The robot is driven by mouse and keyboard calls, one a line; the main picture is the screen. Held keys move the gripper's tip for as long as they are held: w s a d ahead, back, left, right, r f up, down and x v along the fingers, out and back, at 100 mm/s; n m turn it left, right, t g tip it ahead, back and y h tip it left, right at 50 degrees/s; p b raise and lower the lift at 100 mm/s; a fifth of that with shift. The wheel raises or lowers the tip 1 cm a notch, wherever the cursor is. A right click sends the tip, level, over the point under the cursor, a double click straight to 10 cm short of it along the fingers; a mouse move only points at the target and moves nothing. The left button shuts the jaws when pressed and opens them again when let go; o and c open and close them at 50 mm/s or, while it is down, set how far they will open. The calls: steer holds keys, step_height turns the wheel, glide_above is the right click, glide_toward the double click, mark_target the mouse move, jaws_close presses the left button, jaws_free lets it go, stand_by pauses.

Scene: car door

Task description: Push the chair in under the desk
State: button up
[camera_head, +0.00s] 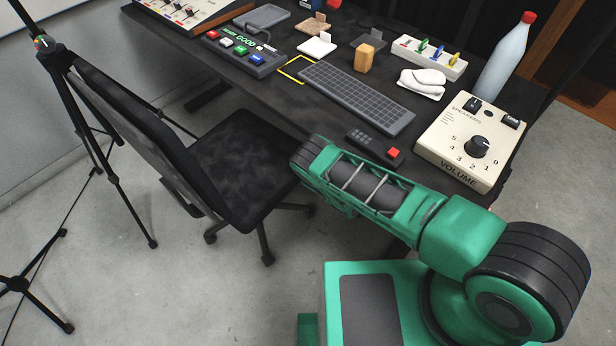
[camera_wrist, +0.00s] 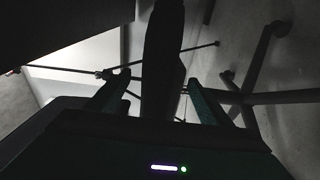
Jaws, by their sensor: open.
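The black office chair (camera_head: 238,165) stands at the left long side of the dark desk (camera_head: 205,82) in the head view. Its seat faces the desk, and the seat's far edge is close to the desk edge. Its tall backrest (camera_head: 125,125) is away from the desk, at the left. My green arm reaches left across the desk's near corner to the seat's right edge; its end is hidden there. In the wrist view my gripper (camera_wrist: 158,80) is open, with a dark upright slab, likely part of the chair (camera_wrist: 163,55), showing between or beyond the fingers. Contact cannot be told.
A black tripod (camera_head: 110,160) stands close behind the backrest, its legs spread on the grey floor. The desk holds a keyboard (camera_head: 355,97), a volume box (camera_head: 470,150), a bottle (camera_head: 505,58) and several small items. Bare floor lies left of my base.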

steer(key=x, duration=0.7)
steer(key=shift+w+a, duration=0.25)
steer(key=shift+a, duration=0.05)
jaws_close()
